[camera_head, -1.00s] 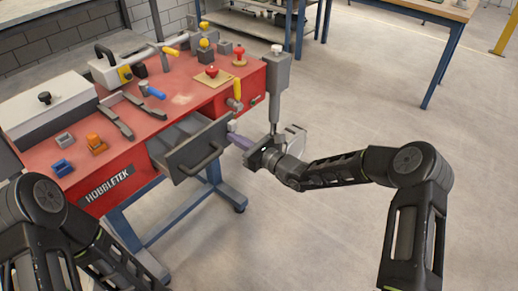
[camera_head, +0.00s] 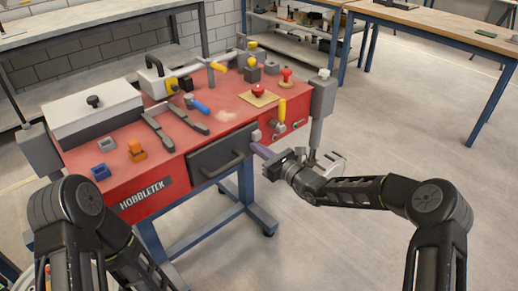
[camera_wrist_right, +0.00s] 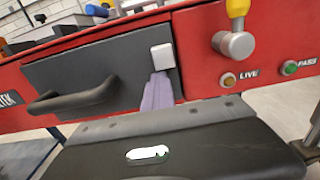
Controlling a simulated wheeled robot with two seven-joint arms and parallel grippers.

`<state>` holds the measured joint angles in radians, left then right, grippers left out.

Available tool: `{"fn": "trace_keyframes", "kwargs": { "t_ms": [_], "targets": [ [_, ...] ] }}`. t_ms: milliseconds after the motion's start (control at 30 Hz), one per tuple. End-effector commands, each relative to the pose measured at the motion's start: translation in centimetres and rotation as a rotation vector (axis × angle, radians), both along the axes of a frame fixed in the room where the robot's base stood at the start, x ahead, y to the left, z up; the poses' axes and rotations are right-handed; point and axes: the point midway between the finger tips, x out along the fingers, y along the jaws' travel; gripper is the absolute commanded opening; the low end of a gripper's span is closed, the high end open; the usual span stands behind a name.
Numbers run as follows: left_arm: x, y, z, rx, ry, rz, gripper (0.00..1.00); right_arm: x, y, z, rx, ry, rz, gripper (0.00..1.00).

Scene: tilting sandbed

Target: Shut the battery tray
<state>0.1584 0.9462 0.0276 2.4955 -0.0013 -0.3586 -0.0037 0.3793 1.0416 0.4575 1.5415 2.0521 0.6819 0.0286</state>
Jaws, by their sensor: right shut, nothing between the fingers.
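The battery tray is the dark grey drawer (camera_head: 207,157) in the red bench's front, with a dark bar handle (camera_head: 222,166). Its front looks about flush with the red panel in the head view and in the right wrist view (camera_wrist_right: 105,70). A small pale block (camera_wrist_right: 162,57) sits at the front's right upper edge. My right gripper (camera_head: 260,150) has its purple fingers shut and empty. In the right wrist view the fingertips (camera_wrist_right: 160,78) are at the drawer front's right end, just below the pale block; I cannot tell whether they touch. My left gripper is out of view.
The red bench top (camera_head: 200,145) holds several fixtures and a white box (camera_head: 95,112). A yellow-handled lever (camera_head: 282,110) and LIVE and PASS buttons (camera_wrist_right: 228,80) are right of the drawer. A grey post (camera_head: 318,110) stands at the bench's right corner. Floor in front is open.

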Motion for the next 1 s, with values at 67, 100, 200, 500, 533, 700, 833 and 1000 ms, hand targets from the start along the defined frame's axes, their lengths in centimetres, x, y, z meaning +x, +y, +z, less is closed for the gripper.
{"fn": "trace_keyframes", "kwargs": {
  "t_ms": [67,100,200,500,533,700,833,1000],
  "targets": [
    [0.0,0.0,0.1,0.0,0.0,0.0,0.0,-0.4,-0.2,0.7,0.006,-0.009,0.001,0.0],
    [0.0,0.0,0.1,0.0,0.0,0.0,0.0,-0.7,-0.5,0.7,0.007,-0.01,0.001,0.0],
    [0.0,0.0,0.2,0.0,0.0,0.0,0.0,-1.9,-1.6,0.5,0.004,-0.005,-0.001,0.0],
    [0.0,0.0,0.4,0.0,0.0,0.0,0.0,-5.6,-4.7,0.3,0.002,-0.005,-0.001,0.0],
    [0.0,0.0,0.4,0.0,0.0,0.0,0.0,-5.8,-4.9,0.3,0.001,-0.004,-0.001,0.0],
    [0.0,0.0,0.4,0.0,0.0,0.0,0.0,-6.3,-5.1,0.2,0.003,-0.003,0.0,0.0],
    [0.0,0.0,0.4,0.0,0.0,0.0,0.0,-6.2,-5.1,0.2,0.002,-0.002,0.0,0.0],
    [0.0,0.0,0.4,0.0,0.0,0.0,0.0,-6.2,-5.1,0.1,0.002,-0.002,-0.001,0.0]
  ]
}}
